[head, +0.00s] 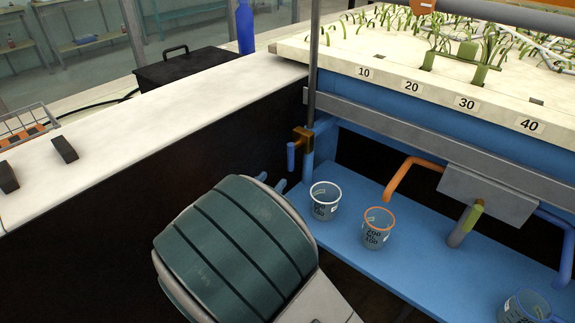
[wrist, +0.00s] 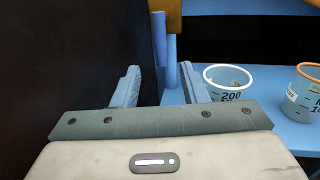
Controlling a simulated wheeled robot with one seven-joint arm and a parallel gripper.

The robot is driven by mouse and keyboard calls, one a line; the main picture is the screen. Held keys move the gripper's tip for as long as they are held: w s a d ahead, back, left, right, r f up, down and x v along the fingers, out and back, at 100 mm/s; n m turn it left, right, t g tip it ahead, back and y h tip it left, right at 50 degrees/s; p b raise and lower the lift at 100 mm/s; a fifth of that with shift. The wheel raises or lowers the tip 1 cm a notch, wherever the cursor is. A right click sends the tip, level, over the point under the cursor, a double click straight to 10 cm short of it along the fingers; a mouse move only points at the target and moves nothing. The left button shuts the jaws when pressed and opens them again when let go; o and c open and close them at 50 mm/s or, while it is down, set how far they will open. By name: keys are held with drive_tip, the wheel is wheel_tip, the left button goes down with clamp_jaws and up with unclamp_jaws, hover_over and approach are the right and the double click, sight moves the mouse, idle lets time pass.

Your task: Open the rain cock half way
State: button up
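The cock is a brass-coloured valve body (head: 302,136) with a blue lever (head: 291,157) hanging straight down, at the foot of a grey upright pipe by the flume's left corner. In the wrist view the brass body (wrist: 174,16) is at the top centre, with the blue lever (wrist: 159,38) below it on its left. My gripper (wrist: 160,68) is open and empty, its two pale blue fingers apart. The lever appears beyond the fingertips, between them in the picture, with no visible contact. In the head view my wrist hides most of my gripper (head: 271,181).
A white-rimmed beaker (head: 325,200) and an orange-rimmed beaker (head: 377,229) stand on the blue shelf (head: 345,245), right of my gripper. An orange bent pipe (head: 405,172) hangs above. A dark wall with a white top (head: 160,115) stands close on the left.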

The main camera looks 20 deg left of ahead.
sight(289, 162)
drive_tip(key=w, duration=0.3)
drive_tip(key=w+d+b, duration=0.1)
drive_tip(key=w, duration=0.5)
drive_tip(key=shift+d, duration=0.4)
clamp_jaws()
